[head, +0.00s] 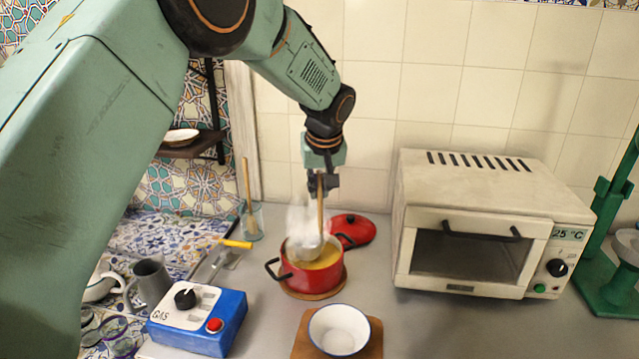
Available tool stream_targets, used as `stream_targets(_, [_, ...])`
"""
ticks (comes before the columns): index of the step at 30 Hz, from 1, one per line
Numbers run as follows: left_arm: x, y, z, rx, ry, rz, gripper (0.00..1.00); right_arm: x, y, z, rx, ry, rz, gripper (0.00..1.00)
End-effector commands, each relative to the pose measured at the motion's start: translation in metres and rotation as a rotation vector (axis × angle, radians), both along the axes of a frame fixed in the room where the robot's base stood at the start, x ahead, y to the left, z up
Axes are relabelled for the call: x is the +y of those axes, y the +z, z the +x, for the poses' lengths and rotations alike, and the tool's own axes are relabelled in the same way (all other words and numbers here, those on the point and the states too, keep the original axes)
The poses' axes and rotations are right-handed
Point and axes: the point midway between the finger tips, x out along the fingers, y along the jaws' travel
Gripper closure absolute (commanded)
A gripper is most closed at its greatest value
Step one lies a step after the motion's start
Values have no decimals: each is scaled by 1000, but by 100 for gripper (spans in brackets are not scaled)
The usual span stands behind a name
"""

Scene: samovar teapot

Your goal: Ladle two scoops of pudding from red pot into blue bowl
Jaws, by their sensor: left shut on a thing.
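A red pot (297,277) with dark handles stands on a round wooden board, with yellow pudding (328,258) inside and steam above it. My left gripper (322,184) is above the pot, shut on the upright wooden handle of the ladle (320,212). The ladle's lower end is at the pot, and the steam blurs its bowl, so I cannot tell whether it holds pudding. A white bowl with a blue rim (338,330) stands on a wooden board in front of the pot and looks empty. My right gripper is not in view.
The red lid (352,230) lies behind the pot to the right. A white oven (470,240) stands at the right. A blue gas control box (198,322), a grey mug (151,284) and a glass (251,222) are at the left. The counter right of the bowl is clear.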

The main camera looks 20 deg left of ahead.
Motion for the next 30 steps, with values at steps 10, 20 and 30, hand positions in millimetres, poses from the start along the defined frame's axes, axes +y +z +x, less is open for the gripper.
stream_targets(10, [0, -32, 0, 1, 1, -1, 100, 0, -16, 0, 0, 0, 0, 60])
stream_targets(20, [0, -53, 0, 0, 1, 0, 100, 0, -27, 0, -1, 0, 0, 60])
stream_targets(30, [0, -53, 0, -1, 1, 0, 100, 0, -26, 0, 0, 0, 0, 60])
